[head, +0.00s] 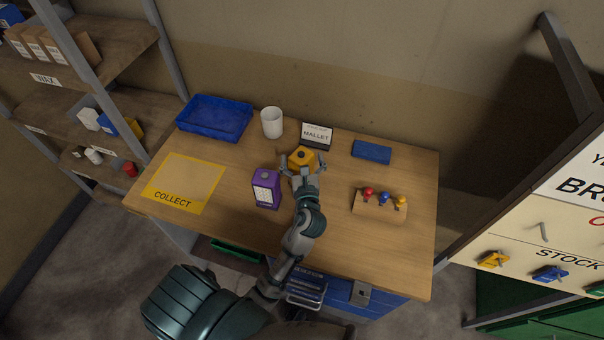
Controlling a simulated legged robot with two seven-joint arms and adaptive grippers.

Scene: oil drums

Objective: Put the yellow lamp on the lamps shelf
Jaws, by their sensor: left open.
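A yellow block-like thing with a dark round top (301,155), which looks like the yellow lamp, stands on the wooden workbench in front of the MALLET sign. My left gripper (302,167) is open at its near side, one finger to the left and one to the right of it. I cannot tell whether the fingers touch it. A shelf unit (130,60) stands at the left; one board carries a WAX label (46,79), and the lower labels are too small to read. My right gripper is not in view.
On the workbench (330,225) are a purple box (266,188), a white mug (271,122), a blue tray (214,118), a blue block (371,151), a rack with coloured knobs (380,207) and a yellow COLLECT mat (184,182). A tool board (560,210) stands at the right.

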